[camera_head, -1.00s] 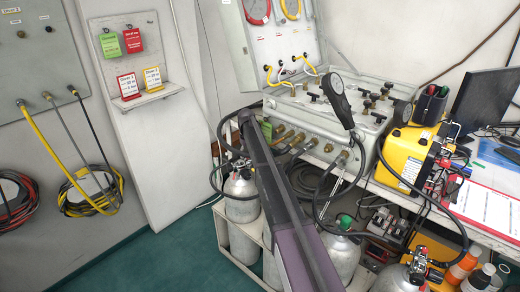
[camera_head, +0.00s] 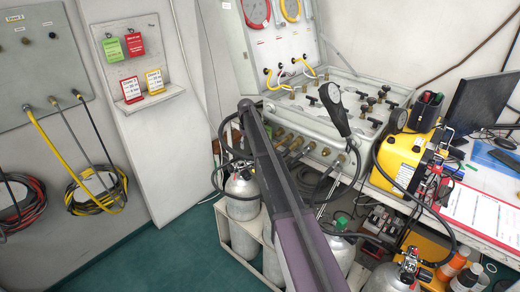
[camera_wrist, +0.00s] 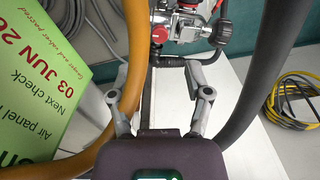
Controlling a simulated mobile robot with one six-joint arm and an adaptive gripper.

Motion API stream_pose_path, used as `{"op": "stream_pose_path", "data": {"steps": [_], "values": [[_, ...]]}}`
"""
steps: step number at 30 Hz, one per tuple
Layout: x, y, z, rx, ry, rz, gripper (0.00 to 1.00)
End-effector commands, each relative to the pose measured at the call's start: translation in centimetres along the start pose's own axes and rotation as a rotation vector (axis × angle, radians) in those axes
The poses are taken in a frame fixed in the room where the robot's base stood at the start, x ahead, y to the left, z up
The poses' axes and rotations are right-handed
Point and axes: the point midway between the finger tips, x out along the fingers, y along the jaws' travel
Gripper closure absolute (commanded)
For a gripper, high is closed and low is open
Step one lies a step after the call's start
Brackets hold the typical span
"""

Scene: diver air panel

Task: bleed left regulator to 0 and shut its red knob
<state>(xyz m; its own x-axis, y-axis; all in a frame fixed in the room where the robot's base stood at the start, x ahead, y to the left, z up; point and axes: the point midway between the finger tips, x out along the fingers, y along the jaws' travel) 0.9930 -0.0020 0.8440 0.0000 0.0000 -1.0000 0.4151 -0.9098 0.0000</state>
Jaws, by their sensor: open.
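In the wrist view my gripper (camera_wrist: 158,72) is open, its two grey fingers well apart. A black bar or hose runs between them, and I cannot tell that either finger touches it. A chrome regulator (camera_wrist: 187,27) lies just beyond the fingertips, with a small red knob (camera_wrist: 159,35) on its left. Another red and black part (camera_wrist: 217,5) is at the top edge. Gauge readings cannot be made out. In the head view the left grey cylinder (camera_head: 241,195) stands upright in a white rack; its regulator is partly hidden by hoses. My arm hides the gripper there.
An orange hose (camera_wrist: 127,75) and a thick black hose (camera_wrist: 265,75) flank the gripper closely. A green check tag (camera_wrist: 50,75) is at left. The air panel (camera_head: 320,105) and yellow box (camera_head: 401,160) stand on the bench. Green floor (camera_head: 150,250) is clear at left.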

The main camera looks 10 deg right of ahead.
Motion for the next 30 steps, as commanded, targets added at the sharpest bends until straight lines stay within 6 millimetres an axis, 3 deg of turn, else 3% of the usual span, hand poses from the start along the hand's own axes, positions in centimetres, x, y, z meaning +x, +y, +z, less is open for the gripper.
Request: {"op": "stream_pose_path", "data": {"steps": [26, 30], "values": [[-7.7, 0.0, 0.0, 0.0, 0.0, 0.0, 0.36], [-7.9, -0.9, 2.1, 0.017, 0.0, 0.0, 0.36]]}}
